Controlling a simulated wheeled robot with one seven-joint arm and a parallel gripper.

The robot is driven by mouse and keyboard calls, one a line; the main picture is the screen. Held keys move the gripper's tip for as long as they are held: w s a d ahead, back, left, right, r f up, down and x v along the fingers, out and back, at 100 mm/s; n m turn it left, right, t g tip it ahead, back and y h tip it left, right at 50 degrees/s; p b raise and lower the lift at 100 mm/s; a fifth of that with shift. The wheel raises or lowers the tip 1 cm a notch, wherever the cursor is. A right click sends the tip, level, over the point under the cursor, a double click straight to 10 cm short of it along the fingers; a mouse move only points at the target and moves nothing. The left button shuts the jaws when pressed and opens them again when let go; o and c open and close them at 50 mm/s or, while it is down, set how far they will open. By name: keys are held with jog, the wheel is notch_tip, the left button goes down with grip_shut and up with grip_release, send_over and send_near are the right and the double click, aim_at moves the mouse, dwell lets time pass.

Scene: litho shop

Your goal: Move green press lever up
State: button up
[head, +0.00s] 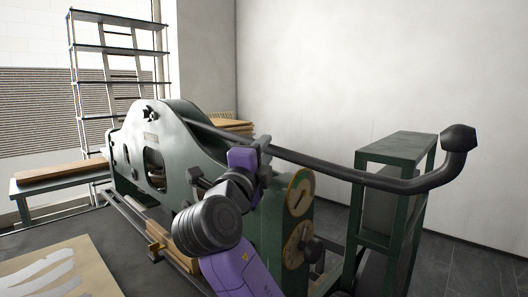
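The green press (185,150) fills the middle of the head view. Its long dark lever (335,170) runs from the upper part of the press body to the right, slopes slightly down, then bends up to a dark knob (459,138). My purple and dark grey arm rises from the bottom centre. My gripper (264,146) is at the lever's left-hand stretch, close to the press body and far from the knob. It overlaps the lever in the picture; I cannot tell whether it touches. Its fingers are too small and partly hidden to show whether they are open.
Two round dials (300,193) sit on the press's right end, close to my arm. A green metal stand (399,146) is at the right, behind the lever. A shelf rack (118,48) and a low bench (32,188) stand at the left. Paper (85,275) lies at lower left.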

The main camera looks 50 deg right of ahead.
grip_shut()
jog(key=shift+f, duration=0.1)
dwell(1.2)
